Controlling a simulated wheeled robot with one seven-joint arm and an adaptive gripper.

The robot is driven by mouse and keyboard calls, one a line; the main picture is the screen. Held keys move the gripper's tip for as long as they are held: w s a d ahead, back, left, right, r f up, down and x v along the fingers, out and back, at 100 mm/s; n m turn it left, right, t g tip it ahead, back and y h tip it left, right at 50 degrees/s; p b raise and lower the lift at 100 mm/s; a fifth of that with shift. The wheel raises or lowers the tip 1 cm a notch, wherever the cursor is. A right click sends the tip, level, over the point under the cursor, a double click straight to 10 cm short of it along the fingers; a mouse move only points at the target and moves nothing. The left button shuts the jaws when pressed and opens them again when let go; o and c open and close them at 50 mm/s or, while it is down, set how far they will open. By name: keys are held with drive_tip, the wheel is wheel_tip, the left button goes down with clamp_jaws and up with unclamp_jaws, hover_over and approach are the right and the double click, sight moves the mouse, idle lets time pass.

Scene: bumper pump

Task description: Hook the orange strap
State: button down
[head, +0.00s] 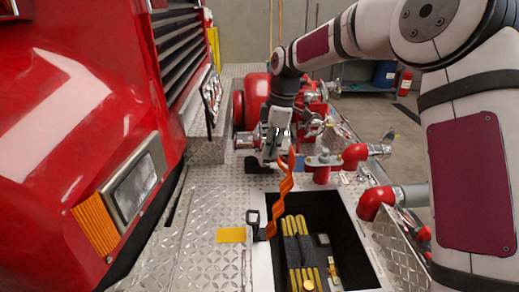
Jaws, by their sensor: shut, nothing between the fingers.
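The orange strap (285,188) is twisted and runs upright from beside my gripper down to the near-left rim of the open compartment. A black buckle or loop (253,217) sits by its lower end, at the deck edge. My gripper (270,157) points down above the deck, close to the strap's upper end. Its fingers are small and partly lost against the red and metal pump parts behind. It is shut with nothing between its fingers. What holds the strap's upper end up cannot be made out.
The open compartment (345,222) holds several yellow-and-black folded items (297,250). A yellow plate (231,235) lies on the diamond-plate deck. The red truck front (60,120) bounds the left. Red pipe fittings (372,203) stand close on the right, and a red pump (255,92) stands behind.

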drive_tip(key=d+f+y, duration=0.3)
drive_tip(key=d, duration=0.6)
drive_tip(key=d+f+y, duration=0.2)
drive_tip(key=d+y, duration=0.1)
drive_tip(key=d, duration=0.5)
drive_tip(key=d+f+y+b, duration=0.5)
drive_tip(key=d+f+b, duration=0.6)
drive_tip(key=d+f, duration=0.3)
drive_tip(key=shift+d+f, duration=0.4)
drive_tip(key=shift+f, duration=0.35)
drive_tip(key=shift+r, duration=0.1)
